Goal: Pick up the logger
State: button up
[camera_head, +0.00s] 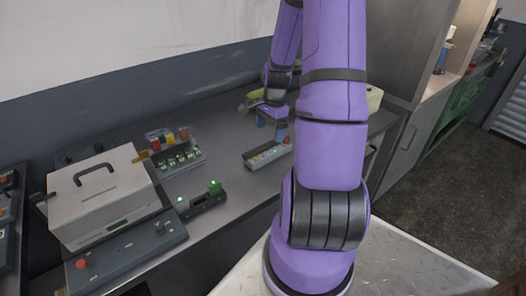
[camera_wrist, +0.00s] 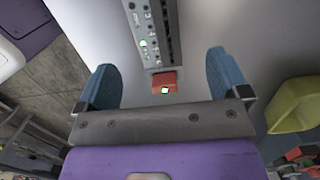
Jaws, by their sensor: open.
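My gripper is open and empty.
A rack of small green-lit units (camera_head: 180,158), a two-lamp fixture (camera_head: 203,199) and a white case (camera_head: 105,200) stand leftward. A yellow-green object (camera_wrist: 293,103) is right of my gripper.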

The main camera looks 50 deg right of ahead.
aim_at(268, 148)
jog(key=f, duration=0.3)
jog(key=shift+a+f, duration=0.1)
jog(key=shift+a, duration=0.1)
jog(key=shift+s+a+f, duration=0.1)
jog(key=shift+a+f, duration=0.15)
jog(key=shift+f, duration=1.05)
jog(key=shift+a+f, duration=0.2)
jog(key=shift+f, duration=1.05)
jog(key=c, duration=1.2)
jog(key=shift+r, duration=0.15)
